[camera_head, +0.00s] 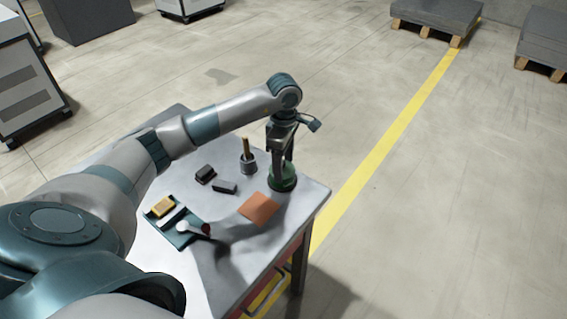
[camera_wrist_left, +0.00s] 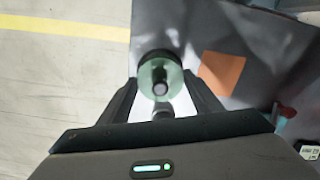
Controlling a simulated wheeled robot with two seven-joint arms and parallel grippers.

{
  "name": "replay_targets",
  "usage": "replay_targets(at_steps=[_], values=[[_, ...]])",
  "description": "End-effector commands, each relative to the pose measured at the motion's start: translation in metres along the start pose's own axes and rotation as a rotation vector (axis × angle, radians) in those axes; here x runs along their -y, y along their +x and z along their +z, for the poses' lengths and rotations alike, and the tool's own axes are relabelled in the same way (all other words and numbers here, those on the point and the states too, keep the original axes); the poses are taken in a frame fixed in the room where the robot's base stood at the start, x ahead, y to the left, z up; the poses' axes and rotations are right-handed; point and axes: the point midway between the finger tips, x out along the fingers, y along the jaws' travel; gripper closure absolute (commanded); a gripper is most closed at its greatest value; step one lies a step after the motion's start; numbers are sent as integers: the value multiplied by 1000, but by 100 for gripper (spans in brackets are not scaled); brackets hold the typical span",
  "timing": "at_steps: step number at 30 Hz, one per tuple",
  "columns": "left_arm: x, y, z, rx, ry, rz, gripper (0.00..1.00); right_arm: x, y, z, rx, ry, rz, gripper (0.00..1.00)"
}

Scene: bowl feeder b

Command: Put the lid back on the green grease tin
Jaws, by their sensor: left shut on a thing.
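The green grease tin (camera_head: 284,184) stands near the far right corner of the table in the head view. My left gripper (camera_head: 282,158) points down right over it, its fingers reaching to the tin's top. In the left wrist view, a round green lid (camera_wrist_left: 152,74) with a grey knob in its middle lies between the tips of my left gripper (camera_wrist_left: 160,86). The gripper is shut on the lid. A dark round shape shows behind the lid's far edge. I cannot tell whether the lid touches the tin or hangs just above it. My right gripper is out of view.
A pot (camera_head: 248,166) with a wooden handle stands left of the tin. Two dark blocks (camera_head: 205,174) (camera_head: 224,187) and an orange cloth (camera_head: 260,208) lie nearby. A teal tray (camera_head: 181,239) holds a yellow block (camera_head: 162,207). The table's right edge is close to the tin.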

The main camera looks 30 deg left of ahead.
Motion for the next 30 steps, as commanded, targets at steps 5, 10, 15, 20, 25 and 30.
replay_targets(at_steps=[5, 10, 15, 20, 25, 30], values=[[0, 0, 0, 0, 0, 0, 63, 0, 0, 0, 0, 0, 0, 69], [0, 0, 0, 0, 0, 0, 63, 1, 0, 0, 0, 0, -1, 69], [0, 0, 0, 0, 0, 1, 63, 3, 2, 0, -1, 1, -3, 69], [0, 1, 0, 0, 0, 1, 63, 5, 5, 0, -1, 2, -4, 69], [0, 1, 0, 0, 0, 1, 63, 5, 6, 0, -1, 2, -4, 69], [0, 0, 0, 0, 0, 0, 63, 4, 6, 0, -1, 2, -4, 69]])
